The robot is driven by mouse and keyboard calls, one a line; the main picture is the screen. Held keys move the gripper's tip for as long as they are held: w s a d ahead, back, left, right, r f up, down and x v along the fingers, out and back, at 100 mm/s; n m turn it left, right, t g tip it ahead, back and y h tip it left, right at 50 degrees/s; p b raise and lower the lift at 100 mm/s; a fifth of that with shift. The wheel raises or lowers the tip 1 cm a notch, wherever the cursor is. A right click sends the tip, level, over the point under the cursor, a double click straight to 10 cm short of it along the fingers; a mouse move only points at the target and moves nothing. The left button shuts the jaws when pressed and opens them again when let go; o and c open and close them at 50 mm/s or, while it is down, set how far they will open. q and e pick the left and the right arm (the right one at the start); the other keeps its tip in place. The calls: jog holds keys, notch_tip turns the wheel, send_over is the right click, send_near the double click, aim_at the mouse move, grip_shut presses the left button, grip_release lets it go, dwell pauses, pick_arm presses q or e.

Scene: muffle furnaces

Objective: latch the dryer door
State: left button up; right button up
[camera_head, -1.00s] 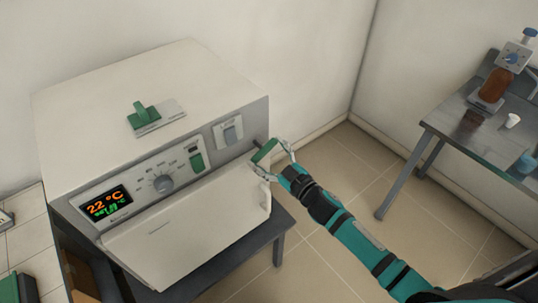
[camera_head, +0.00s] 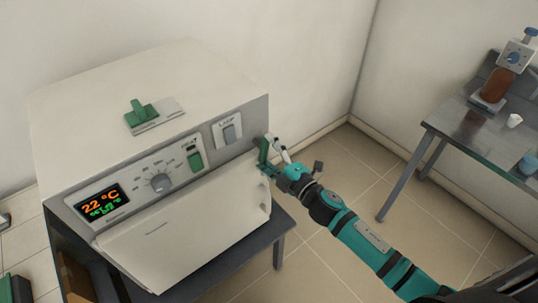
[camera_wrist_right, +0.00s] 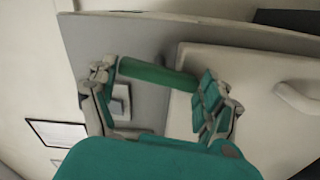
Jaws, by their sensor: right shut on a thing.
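The dryer (camera_head: 150,85) is a white box with a grey front panel at the left of the head view. Its white door (camera_head: 180,238) lies against the lower front, with a pale handle at its right end; I cannot tell if it is fully flush. A green latch lever (camera_head: 263,151) stands nearly upright at the front's right edge. My right gripper (camera_head: 268,157) is shut on this lever. In the right wrist view the green lever (camera_wrist_right: 158,75) spans between my two fingers (camera_wrist_right: 157,90), beside the white door (camera_wrist_right: 250,80). My left gripper is out of view.
A lit display (camera_head: 102,204), a knob (camera_head: 160,183) and switches are on the front panel. A green lever on a plate (camera_head: 145,114) sits on top. The dryer stands on a dark table (camera_head: 262,240). Another table (camera_head: 470,130) with lab items is at right; tiled floor lies between.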

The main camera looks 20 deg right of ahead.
jog(key=shift+n, duration=1.1)
jog(key=o, duration=1)
jog(key=shift+o, duration=0.2)
jog(key=v, duration=1.2)
